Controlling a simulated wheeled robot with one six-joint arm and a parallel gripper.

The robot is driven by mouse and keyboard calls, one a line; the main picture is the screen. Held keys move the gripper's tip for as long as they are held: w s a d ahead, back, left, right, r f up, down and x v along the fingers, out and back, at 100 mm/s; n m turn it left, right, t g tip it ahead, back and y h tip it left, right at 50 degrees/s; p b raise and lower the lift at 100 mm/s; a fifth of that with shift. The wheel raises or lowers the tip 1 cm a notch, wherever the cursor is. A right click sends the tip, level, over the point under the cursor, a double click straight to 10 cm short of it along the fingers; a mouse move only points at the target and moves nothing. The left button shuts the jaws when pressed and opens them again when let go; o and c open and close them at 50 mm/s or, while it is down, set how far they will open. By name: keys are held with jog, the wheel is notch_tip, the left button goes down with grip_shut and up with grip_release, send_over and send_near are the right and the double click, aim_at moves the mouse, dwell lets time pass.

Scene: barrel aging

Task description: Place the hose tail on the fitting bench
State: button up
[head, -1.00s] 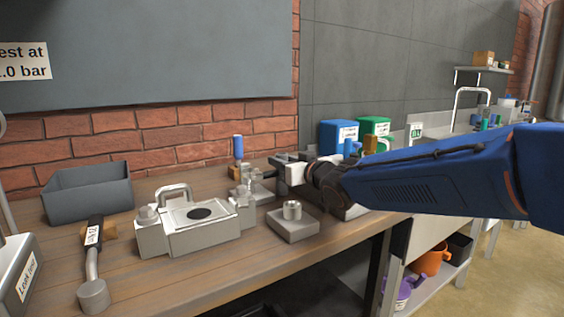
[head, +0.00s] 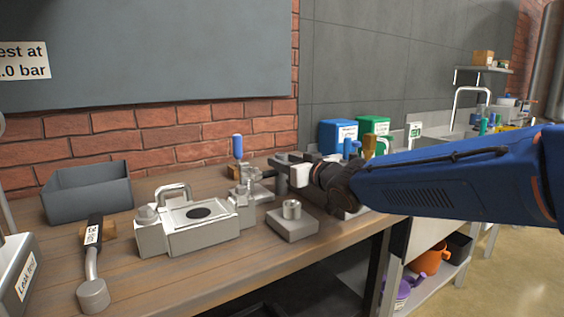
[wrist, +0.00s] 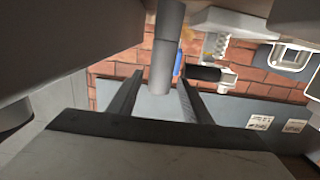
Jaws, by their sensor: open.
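My gripper (head: 281,164) is over the bench near its right end, fingers pointing left, open. In the wrist view a plain grey stepped cylinder (wrist: 164,52), possibly the hose tail, lies across the gap between the two dark fingers (wrist: 158,98). I cannot tell whether it touches them. In the head view, my gripper partly hides this spot. The wooden bench (head: 150,270) holds a clamp with a blue handle (head: 237,147), just left of the fingers. A square metal block with a short round socket (head: 292,226) sits in front of my gripper.
A metal box with a handle (head: 190,238), a grey bin (head: 88,193) and a black-handled tool (head: 94,262) stand to the left. Blue (head: 338,134) and green (head: 374,126) containers stand behind my arm. Bare wood lies along the front edge.

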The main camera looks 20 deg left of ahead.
jog(key=v, duration=0.9)
jog(key=shift+s+d, duration=0.25)
jog(key=shift+s, duration=0.05)
